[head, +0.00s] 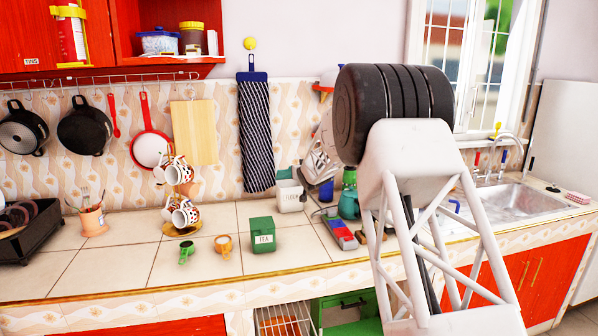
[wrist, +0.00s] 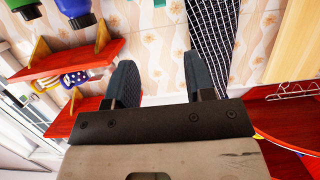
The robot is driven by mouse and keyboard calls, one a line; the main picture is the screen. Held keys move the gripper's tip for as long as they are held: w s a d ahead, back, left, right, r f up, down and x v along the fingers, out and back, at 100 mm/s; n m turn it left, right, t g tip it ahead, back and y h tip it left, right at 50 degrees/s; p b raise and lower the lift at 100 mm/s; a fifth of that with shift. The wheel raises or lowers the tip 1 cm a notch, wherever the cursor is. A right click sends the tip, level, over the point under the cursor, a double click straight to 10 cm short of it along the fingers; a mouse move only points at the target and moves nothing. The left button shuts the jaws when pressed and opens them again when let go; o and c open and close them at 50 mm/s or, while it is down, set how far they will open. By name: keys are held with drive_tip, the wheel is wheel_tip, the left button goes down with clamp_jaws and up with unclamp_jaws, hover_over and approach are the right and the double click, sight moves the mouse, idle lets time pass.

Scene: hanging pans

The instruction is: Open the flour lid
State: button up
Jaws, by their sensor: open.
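The flour canister (head: 290,196) is a white container with a dark FLOUR label. It stands upright at the back of the tiled counter, near the wall in the head view. A small greenish part shows at its top, but I cannot tell whether this is the lid or whether it is closed. My gripper (wrist: 159,80) shows in the wrist view with its two dark fingers wide apart and nothing between them. It faces the wall and is apart from the canister.
A green TEA box (head: 263,234), two small cups and a mug stand (head: 182,200) are on the counter left of the canister. A striped towel (head: 256,135) hangs behind. Red corner shelves (wrist: 85,70) show in the wrist view. The front counter is mostly clear.

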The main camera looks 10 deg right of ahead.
drive_tip(key=shift+v, duration=1.05)
